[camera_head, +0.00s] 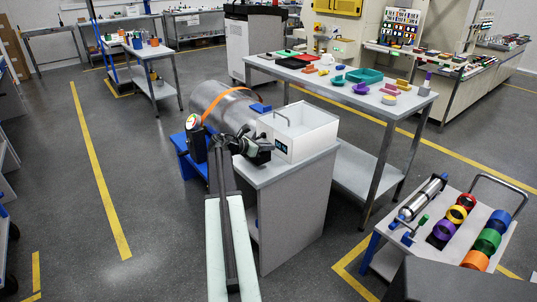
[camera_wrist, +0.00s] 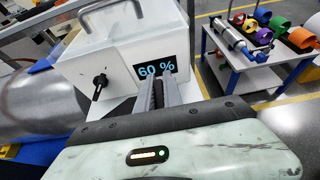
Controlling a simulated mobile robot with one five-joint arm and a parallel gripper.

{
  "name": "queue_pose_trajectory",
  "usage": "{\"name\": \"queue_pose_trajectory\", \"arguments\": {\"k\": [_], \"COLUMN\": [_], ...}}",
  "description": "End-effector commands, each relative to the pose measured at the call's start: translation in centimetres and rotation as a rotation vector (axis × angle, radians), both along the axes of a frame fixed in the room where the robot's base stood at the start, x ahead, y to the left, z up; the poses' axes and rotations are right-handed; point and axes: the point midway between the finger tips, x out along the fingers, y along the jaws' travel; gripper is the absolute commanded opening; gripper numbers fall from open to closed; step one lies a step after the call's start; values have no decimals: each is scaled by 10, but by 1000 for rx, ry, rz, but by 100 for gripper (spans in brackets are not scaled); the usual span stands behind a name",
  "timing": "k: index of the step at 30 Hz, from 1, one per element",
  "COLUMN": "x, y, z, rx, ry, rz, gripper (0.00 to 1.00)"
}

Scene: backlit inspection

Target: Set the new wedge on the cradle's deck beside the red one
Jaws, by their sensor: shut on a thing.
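The blue cradle (camera_head: 181,157) stands at the left end of the white-topped bench and bears a large steel cylinder (camera_head: 222,104) with an orange strap. The cylinder also shows at the left edge of the wrist view (camera_wrist: 35,105). My gripper (camera_head: 262,154) is over the bench, in front of the white box and right of the cylinder. In the wrist view its fingers (camera_wrist: 158,84) are close together, shut on the new wedge, which they hide almost wholly. I cannot make out the red wedge in either view; my arm and the cylinder cover much of the cradle.
A white box (camera_head: 303,130) with a handle and a "60 %" display (camera_wrist: 154,68) stands close ahead of my fingers. A black knob (camera_wrist: 99,86) sticks out of its front. A cart (camera_head: 460,222) with coloured rings stands at the right. The floor on the left is free.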

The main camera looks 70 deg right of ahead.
Motion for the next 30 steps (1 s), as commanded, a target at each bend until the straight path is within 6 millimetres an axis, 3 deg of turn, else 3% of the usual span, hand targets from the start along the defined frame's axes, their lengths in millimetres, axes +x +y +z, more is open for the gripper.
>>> {"name": "queue_pose_trajectory", "arguments": {"k": [1, 4, 16, 17, 18, 30], "x": [0, 0, -1, -1, -1, -1], "y": [0, 0, 0, 0, 0, 2], "z": [-16, -32, -33, -32, -31, -25], "rx": [0, -1, 0, 0, 0, 0], "ry": [0, 1, 0, 0, 0, 0], "rz": [0, 0, -1, -1, -2, -2], "gripper": [0, 0, 0, 19, 30, 33]}}
